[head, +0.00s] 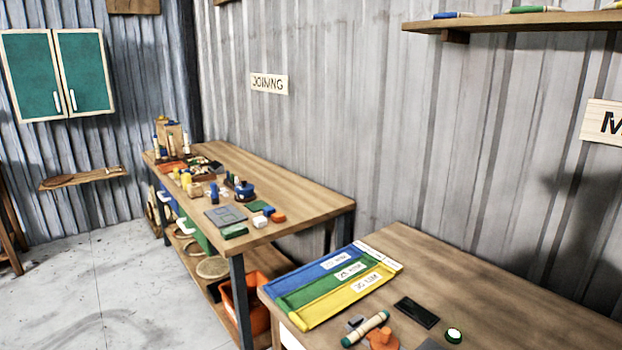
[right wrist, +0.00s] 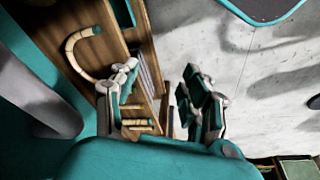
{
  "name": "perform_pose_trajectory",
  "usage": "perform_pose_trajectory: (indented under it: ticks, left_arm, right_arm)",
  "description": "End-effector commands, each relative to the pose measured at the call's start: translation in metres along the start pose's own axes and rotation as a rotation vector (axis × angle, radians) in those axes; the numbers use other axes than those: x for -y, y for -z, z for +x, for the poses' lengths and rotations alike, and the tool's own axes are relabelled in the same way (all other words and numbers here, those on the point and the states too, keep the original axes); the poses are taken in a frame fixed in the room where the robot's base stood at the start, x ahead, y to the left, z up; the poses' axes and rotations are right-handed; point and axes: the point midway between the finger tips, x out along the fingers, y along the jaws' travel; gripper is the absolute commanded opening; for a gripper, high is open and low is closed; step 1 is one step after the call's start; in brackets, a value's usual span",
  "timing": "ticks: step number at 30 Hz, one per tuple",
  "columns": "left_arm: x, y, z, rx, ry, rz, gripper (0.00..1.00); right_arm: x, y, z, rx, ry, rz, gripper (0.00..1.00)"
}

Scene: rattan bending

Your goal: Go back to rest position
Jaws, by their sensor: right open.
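My right gripper (right wrist: 160,90) shows in the right wrist view. Its two teal and grey fingers stand apart, and nothing shows clamped between them. A curved rattan piece (right wrist: 75,50) with a teal end lies on a wooden surface (right wrist: 110,45) to the left of the fingers. Short rattan rods (right wrist: 140,128) show close to the left finger; I cannot tell whether they touch it. Neither gripper shows in the head view, and my left gripper is in no view.
A near workbench (head: 480,290) bears a blue, green and yellow mat (head: 335,283), a short rod (head: 366,329) and a dark flat block (head: 416,312). A cluttered bench (head: 300,190) stands behind, with an orange bin (head: 258,305) below. Grey floor (head: 110,290) is clear at left.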

Motion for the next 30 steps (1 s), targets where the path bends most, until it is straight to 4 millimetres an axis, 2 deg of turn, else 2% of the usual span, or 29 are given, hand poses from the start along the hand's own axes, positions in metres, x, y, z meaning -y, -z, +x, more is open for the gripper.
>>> perform_pose_trajectory:
  ticks: [3, 5, 9, 11, 15, 18, 21, 25, 30]
  left_arm:
    - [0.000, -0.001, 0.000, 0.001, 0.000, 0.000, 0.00]
    - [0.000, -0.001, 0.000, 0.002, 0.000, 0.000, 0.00]
    - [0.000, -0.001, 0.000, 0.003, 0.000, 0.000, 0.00]
    - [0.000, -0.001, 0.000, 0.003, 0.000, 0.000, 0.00]
    - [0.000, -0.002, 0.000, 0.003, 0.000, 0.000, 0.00]
    - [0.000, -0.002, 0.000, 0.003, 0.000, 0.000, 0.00]
    - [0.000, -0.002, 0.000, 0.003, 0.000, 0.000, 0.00]
    - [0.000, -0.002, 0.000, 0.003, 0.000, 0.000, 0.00]
    - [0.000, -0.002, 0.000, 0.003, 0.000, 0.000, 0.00]
  right_arm:
    - [0.003, -0.025, 0.057, 0.034, 0.005, -0.005, 0.47]
    - [0.004, -0.041, 0.086, 0.048, 0.007, -0.007, 0.47]
    - [0.007, -0.089, 0.145, 0.080, 0.010, -0.014, 0.47]
    - [0.009, -0.112, 0.166, 0.093, 0.012, -0.017, 0.47]
    - [0.010, -0.172, 0.203, 0.125, 0.015, -0.025, 0.47]
    - [0.011, -0.210, 0.218, 0.142, 0.017, -0.030, 0.47]
    - [0.010, -0.240, 0.225, 0.155, 0.018, -0.033, 0.47]
    - [0.010, -0.261, 0.229, 0.161, 0.018, -0.036, 0.47]
    - [0.010, -0.267, 0.229, 0.163, 0.019, -0.037, 0.47]
